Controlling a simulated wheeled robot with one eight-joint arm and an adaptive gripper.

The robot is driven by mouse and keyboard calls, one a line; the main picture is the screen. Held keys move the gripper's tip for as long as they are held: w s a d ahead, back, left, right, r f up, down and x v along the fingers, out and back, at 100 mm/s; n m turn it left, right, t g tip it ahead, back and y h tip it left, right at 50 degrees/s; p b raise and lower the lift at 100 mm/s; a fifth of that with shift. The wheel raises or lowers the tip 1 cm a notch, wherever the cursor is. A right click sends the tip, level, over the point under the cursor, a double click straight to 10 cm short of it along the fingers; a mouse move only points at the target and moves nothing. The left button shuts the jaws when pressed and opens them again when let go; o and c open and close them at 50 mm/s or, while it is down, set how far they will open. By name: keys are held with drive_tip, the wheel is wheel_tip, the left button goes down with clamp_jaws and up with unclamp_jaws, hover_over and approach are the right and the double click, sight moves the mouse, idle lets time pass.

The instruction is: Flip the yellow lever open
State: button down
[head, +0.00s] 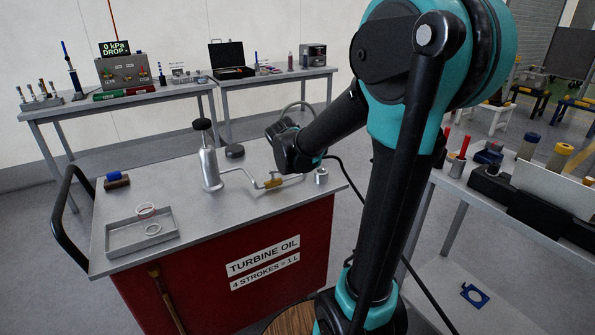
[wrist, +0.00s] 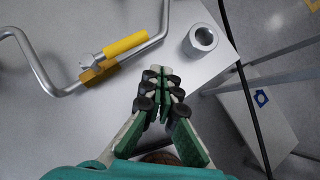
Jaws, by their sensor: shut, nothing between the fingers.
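The yellow lever (wrist: 126,43) sits on a brass valve (wrist: 98,72) in a bent metal pipe (wrist: 42,72). In the wrist view it points up and right from the valve, roughly along the pipe. In the head view the lever (head: 273,183) is small on the cart top, just below my wrist. My gripper (wrist: 155,74) is shut and empty, to the right of and below the valve in the wrist view. It appears apart from the lever; its height above the cart is hard to tell. In the head view my fingers cannot be made out clearly.
A metal cylinder (wrist: 202,40) stands right of the lever near the cart's edge. A silver pump bottle (head: 209,165) stands at the pipe's left end. A grey tray (head: 122,238) with rings lies at the cart's left. A black cable (wrist: 243,85) runs past the cart edge.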

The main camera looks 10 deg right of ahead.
drive_tip(key=s+d+r, duration=0.1)
drive_tip(key=s+r, duration=0.4)
drive_tip(key=r, duration=0.2)
drive_tip(key=shift+s+d, duration=0.3)
drive_tip(key=shift+f, duration=0.15)
drive_tip(key=s+f+m+g+y, duration=0.1)
drive_tip(key=s+f+m, duration=0.8)
drive_tip(key=m, duration=0.6)
drive_tip(key=s+a+f+m+g+y, duration=0.1)
drive_tip(key=s+f+m+y, duration=0.1)
drive_tip(key=s+f+m, duration=0.7)
drive_tip(key=s+m, duration=0.1)
drive_tip(key=m, duration=0.5)
drive_tip(key=shift+a+f+m+g, duration=0.25)
drive_tip(key=shift+a+m+g, duration=0.05)
drive_tip(key=shift+m+g, duration=0.1)
